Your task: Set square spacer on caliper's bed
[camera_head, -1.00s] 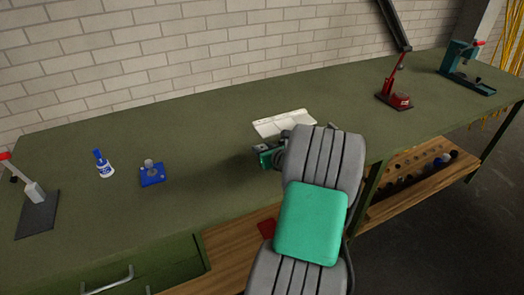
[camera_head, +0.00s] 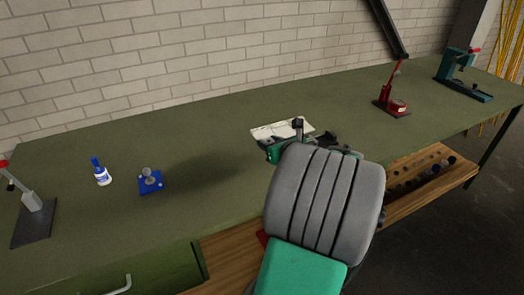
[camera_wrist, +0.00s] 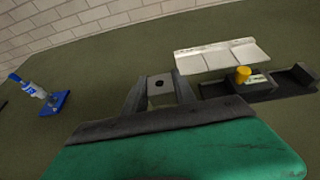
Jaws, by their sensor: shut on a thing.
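A grey square block with a dark round hole in its top, the square spacer (camera_wrist: 161,84), is held between the fingers of my gripper (camera_wrist: 160,92) in the wrist view. The gripper is shut on it. A low dark fixture with a raised right end, which looks like the caliper, has its flat bed (camera_wrist: 285,86) to the right of the spacer, apart from it. In the head view the dark fixture (camera_head: 326,138) shows only partly behind my arm. Whether the spacer is above the bench or touching it is unclear.
A white sectioned tray (camera_wrist: 218,56) lies just behind the dark fixture. A blue fixture (camera_head: 150,183) and a glue bottle (camera_head: 102,174) stand left. Red (camera_head: 394,95) and teal (camera_head: 463,80) presses stand right.

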